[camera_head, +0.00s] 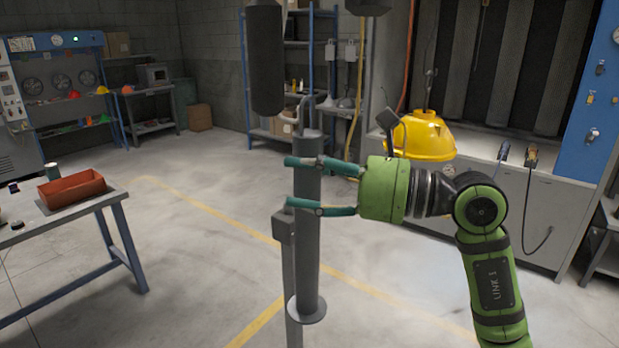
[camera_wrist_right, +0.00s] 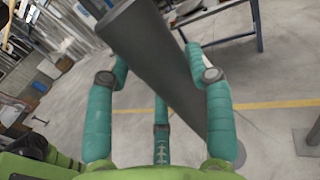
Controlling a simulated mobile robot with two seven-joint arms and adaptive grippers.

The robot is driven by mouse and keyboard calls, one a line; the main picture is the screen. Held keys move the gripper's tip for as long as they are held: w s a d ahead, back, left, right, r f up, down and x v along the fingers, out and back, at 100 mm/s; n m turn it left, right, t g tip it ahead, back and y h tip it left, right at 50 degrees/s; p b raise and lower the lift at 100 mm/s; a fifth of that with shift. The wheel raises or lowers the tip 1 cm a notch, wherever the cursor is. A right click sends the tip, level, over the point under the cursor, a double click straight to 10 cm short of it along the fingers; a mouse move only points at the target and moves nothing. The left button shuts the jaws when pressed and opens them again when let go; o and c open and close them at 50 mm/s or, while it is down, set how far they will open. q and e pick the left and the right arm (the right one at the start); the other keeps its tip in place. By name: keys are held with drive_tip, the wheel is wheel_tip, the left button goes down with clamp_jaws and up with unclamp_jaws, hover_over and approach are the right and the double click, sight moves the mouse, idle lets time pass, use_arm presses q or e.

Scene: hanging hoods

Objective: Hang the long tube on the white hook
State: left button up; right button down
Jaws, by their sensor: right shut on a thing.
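The long tube (camera_head: 307,215) is a dark grey cylinder standing nearly upright in the middle of the head view. A curved grey hook shape (camera_head: 307,108) shows at its top; I cannot tell whether it belongs to the tube. My right gripper (camera_head: 290,182), with teal fingers, is shut on the tube's upper half from the right. In the right wrist view the tube (camera_wrist_right: 150,45) runs slantwise between the fingers (camera_wrist_right: 170,75). I cannot make out a white hook for certain. My left gripper is not in view.
A dark cylinder (camera_head: 265,60) hangs above left of the tube. A thin grey post (camera_head: 291,290) stands close beside it. A yellow hood (camera_head: 420,137) is at right, near my arm. A table with an orange bin (camera_head: 72,190) is at left. Floor between is clear.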

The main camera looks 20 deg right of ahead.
drive_tip(key=shift+r, duration=0.1)
drive_tip(key=shift+w+a, duration=0.9)
drive_tip(key=shift+w, duration=0.3)
drive_tip(key=shift+f+b, duration=1.05)
drive_tip(key=shift+f, duration=0.3)
